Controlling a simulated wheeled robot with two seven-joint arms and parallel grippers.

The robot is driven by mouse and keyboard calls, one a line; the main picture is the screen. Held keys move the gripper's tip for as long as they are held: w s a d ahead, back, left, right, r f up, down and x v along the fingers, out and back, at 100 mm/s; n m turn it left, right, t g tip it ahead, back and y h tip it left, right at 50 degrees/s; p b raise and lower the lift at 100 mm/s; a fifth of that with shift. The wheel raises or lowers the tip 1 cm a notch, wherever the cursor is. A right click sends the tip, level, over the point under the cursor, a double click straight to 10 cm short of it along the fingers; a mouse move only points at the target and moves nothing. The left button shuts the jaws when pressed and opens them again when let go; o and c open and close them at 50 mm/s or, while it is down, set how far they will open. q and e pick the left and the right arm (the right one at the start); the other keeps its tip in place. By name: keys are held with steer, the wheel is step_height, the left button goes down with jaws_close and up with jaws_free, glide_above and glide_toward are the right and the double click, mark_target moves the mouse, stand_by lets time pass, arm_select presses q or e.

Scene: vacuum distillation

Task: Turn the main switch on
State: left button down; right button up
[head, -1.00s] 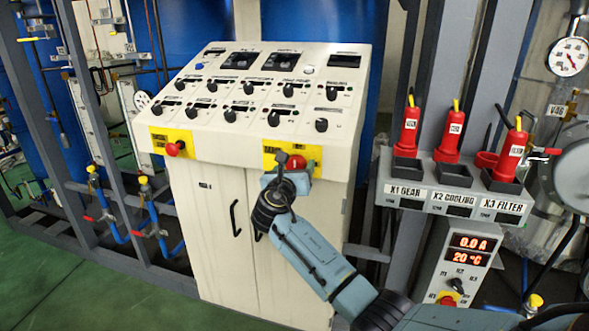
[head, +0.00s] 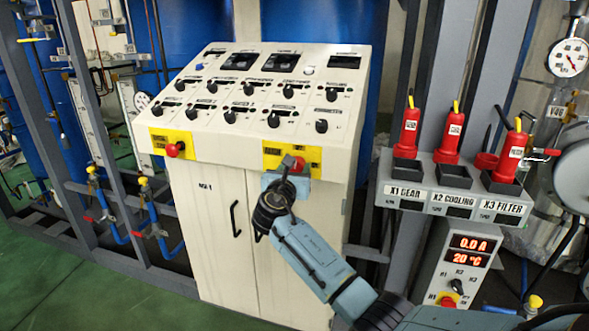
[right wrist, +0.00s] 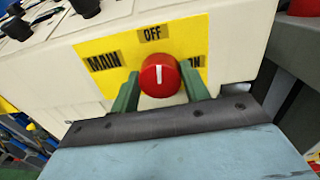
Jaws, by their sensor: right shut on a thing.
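The main switch is a red round knob (right wrist: 160,75) on a yellow plate (right wrist: 95,50) marked MAIN, OFF and ON, on the console's front edge. In the right wrist view its white line stands upright, toward OFF. My right gripper (right wrist: 160,88) has its two green fingers on either side of the knob, shut on it. In the head view the right gripper (head: 290,172) is at the right yellow plate (head: 310,160) and hides part of the knob. My left gripper is not in view.
The white console (head: 230,135) carries several black knobs and displays. Another red knob (head: 174,149) sits on a yellow plate at its left.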

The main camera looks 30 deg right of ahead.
steer(key=m, duration=0.2)
steer(key=shift+f+m, duration=0.1)
steer(key=shift+m, duration=0.3)
steer(key=m+b, duration=0.1)
steer(key=m, duration=0.1)
steer(key=shift+f+m, duration=0.1)
steer(key=shift+m, duration=0.3)
steer(key=m+b, duration=0.3)
steer(key=m, duration=0.2)
steer(key=shift+f+m, duration=0.1)
steer(key=shift+m, duration=0.2)
steer(key=m+b, duration=0.2)
steer(key=m, duration=0.2)
steer(key=shift+h+b, duration=0.3)
steer(key=shift+m, duration=0.5)
arm_select(q)
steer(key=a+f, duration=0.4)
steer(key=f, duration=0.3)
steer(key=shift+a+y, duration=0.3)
steer(key=shift+b, duration=0.3)
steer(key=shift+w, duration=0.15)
